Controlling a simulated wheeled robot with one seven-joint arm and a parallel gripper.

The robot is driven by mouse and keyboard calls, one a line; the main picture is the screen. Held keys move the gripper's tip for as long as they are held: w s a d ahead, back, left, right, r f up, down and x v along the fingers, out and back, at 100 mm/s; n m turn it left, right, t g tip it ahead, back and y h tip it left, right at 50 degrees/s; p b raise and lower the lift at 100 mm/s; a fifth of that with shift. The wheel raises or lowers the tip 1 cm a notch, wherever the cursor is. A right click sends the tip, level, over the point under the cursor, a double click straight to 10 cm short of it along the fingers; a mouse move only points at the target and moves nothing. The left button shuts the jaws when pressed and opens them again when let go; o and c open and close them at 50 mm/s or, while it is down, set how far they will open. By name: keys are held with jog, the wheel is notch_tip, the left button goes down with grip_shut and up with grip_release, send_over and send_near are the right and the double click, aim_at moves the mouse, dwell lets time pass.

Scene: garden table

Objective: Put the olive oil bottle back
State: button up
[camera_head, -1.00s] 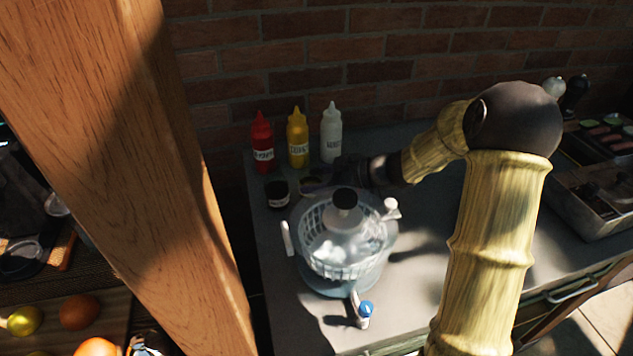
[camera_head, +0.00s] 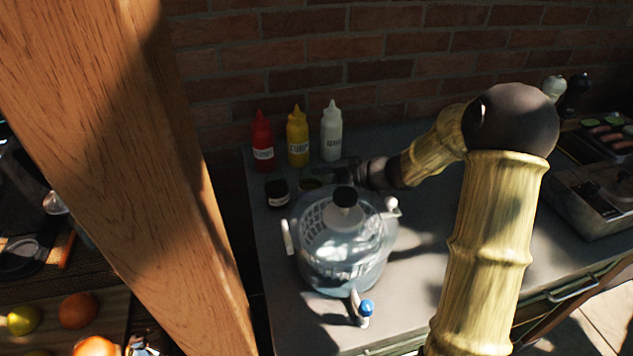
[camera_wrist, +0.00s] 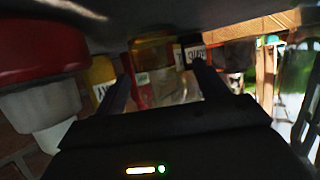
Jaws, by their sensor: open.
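My gripper (camera_head: 340,173) is low over the counter, behind a salad spinner, in the head view. In the wrist view its two dark fingers (camera_wrist: 162,85) are apart. A yellowish, see-through shape (camera_wrist: 155,55) shows beyond and between the fingers; it may be the olive oil bottle, but blur and shadow leave this unsure. I cannot tell whether the fingers touch it. In the head view a small dark greenish shape (camera_head: 311,182) lies just left of the gripper, partly hidden. No olive oil bottle shows clearly in the head view.
Red (camera_head: 263,142), yellow (camera_head: 298,138) and white (camera_head: 332,133) squeeze bottles stand by the brick wall. A dark jar (camera_head: 278,193) is left of the gripper. The clear salad spinner (camera_head: 345,262) stands in front. A wooden post (camera_head: 150,170) is at left. Metal trays (camera_head: 590,210) stand right.

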jog(key=shift+r, duration=0.1)
jog(key=shift+r+p, duration=0.15)
jog(key=shift+p, duration=0.2)
jog(key=b+v, duration=0.1)
jog(key=v, duration=1.1)
jog(key=s+d+r+m+g+h+p, duration=0.2)
jog(key=s+d+r+m+h+p, duration=0.2)
jog(key=s+d+m+h+p, duration=0.75)
jog(key=s+a+r+m+p, duration=0.1)
jog(key=s+a+r+p, duration=0.2)
jog(key=r+p, duration=0.6)
jog(key=s+a+r+m+h+p, duration=0.1)
jog(key=s+a+r+p, duration=0.2)
jog(key=a+r+p, duration=0.4)
jog(key=p+v, duration=0.2)
jog(key=p, duration=0.1)
jog(key=shift+r+p, duration=0.2)
jog(key=shift+p, duration=0.1)
